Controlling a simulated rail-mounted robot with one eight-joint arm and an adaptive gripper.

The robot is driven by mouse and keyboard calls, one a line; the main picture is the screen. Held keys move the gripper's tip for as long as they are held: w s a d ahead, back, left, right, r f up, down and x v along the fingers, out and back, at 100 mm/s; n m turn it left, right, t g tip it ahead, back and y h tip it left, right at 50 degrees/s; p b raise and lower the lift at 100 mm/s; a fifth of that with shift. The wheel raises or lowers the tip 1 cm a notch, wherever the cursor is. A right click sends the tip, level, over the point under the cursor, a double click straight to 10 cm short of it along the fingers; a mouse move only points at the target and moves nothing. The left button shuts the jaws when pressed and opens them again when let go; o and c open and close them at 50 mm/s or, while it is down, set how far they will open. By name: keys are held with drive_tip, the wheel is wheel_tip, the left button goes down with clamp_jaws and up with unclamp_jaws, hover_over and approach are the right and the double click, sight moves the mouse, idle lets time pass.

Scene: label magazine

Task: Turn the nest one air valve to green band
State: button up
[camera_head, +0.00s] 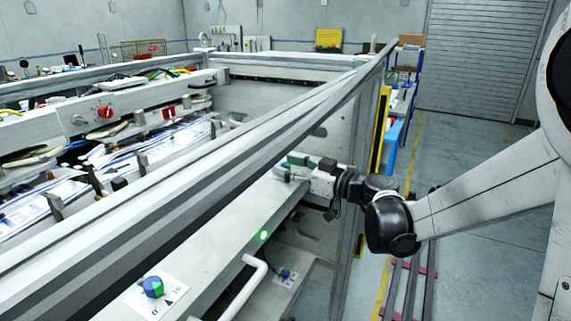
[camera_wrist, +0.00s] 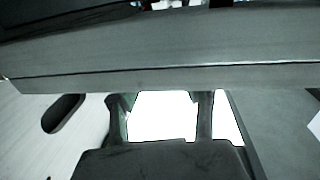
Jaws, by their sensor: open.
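A round blue-and-green knob (camera_head: 152,287) sits on a white marked plate (camera_head: 170,296) on the pale ledge at the lower left of the head view. A smaller blue knob (camera_head: 285,274) is on a lower panel to its right. I cannot read which one is the nest one air valve. My gripper (camera_head: 290,172) is near the far end of the ledge, well away from both knobs. In the wrist view, my gripper (camera_wrist: 163,112) has its two fingers apart, with only a bright white surface between them. No knob shows there.
A long grey frame rail (camera_head: 230,150) runs diagonally beside the ledge (camera_head: 225,225). A green light (camera_head: 264,235) and a bent white pipe (camera_head: 245,285) are near the knobs. A red switch (camera_head: 105,112) is behind the rail. Open floor (camera_head: 480,190) lies at right.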

drive_tip(key=shift+w+a, duration=0.25)
drive_tip(key=shift+a, duration=0.05)
drive_tip(key=shift+c, duration=0.4)
clamp_jaws()
drive_tip(key=shift+f+n+g+y+b, duration=0.15)
drive_tip(key=shift+n+g+y+b, duration=0.45)
drive_tip(key=shift+n+g+b, duration=0.35)
drive_tip(key=shift+n+g+y+b, duration=0.5)
drive_tip(key=shift+n+g, duration=0.15)
drive_tip(key=shift+g, duration=0.7)
